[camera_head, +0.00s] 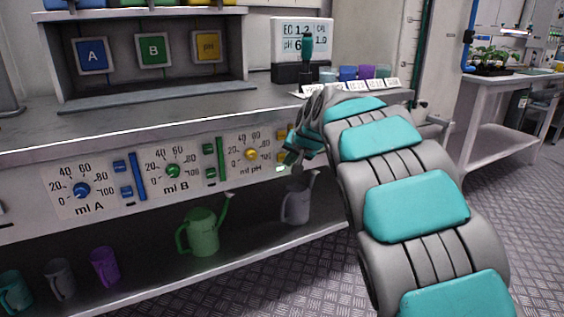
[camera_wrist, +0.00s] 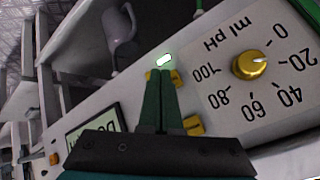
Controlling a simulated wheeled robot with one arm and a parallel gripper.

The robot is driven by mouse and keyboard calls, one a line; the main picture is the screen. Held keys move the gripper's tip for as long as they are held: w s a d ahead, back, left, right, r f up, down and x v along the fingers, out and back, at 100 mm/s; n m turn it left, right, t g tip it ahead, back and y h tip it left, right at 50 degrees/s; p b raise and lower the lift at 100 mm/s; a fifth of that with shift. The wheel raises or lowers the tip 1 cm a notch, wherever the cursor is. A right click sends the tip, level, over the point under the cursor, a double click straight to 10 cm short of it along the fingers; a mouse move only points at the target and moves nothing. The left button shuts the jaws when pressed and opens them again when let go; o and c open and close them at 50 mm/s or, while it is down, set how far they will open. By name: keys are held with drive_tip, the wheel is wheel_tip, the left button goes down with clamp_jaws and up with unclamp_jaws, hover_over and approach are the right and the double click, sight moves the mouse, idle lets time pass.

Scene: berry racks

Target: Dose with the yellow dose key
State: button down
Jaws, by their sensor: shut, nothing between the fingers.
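My gripper (camera_wrist: 161,74) is shut and empty, with its dark green fingertips at the lower yellow key (camera_wrist: 177,78) on the panel. Contact cannot be told, and the fingers partly cover the key. The upper yellow key (camera_wrist: 193,125) is beside the fingers. A small light (camera_wrist: 164,60) by the lower key glows pale green. The yellow ml pH dial (camera_wrist: 249,65) is beside the keys; it also shows in the head view (camera_head: 251,154). In the head view my gripper (camera_head: 290,160) is at the panel's right end, partly hiding the keys.
A green display (camera_wrist: 95,130) is on the panel. A grey watering can (camera_head: 296,202) stands below the pH section, and a green one (camera_head: 201,233) stands to its left. Blue (camera_head: 82,190) and green (camera_head: 173,171) dials are further left. Several small cups stand on the counter.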

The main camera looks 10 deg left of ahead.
drive_tip(key=shift+d, duration=0.1)
drive_tip(key=shift+s+d+b, duration=0.7)
drive_tip(key=shift+s+b, duration=0.05)
drive_tip(key=shift+s, duration=0.3)
drive_tip(key=shift+s+d+b, duration=0.65)
drive_tip(key=shift+s+b, duration=0.1)
drive_tip(key=shift+s, duration=0.25)
drive_tip(key=shift+s, duration=0.1)
drive_tip(key=s+d+f+g+h+p, duration=0.1)
drive_tip(key=s+d+f+g, duration=0.2)
drive_tip(key=s, duration=1.3)
drive_tip(key=s+d+f+n+g+h+p, duration=0.1)
drive_tip(key=s+d+f, duration=0.4)
drive_tip(key=s, duration=1.2)
drive_tip(key=s+d+f+g+h+p, duration=0.2)
drive_tip(key=s+d+f+g, duration=0.3)
drive_tip(key=s+d, duration=0.6)
drive_tip(key=s, duration=0.6)
drive_tip(key=shift+n+g+p, duration=0.3)
drive_tip(key=shift+n+g, duration=0.1)
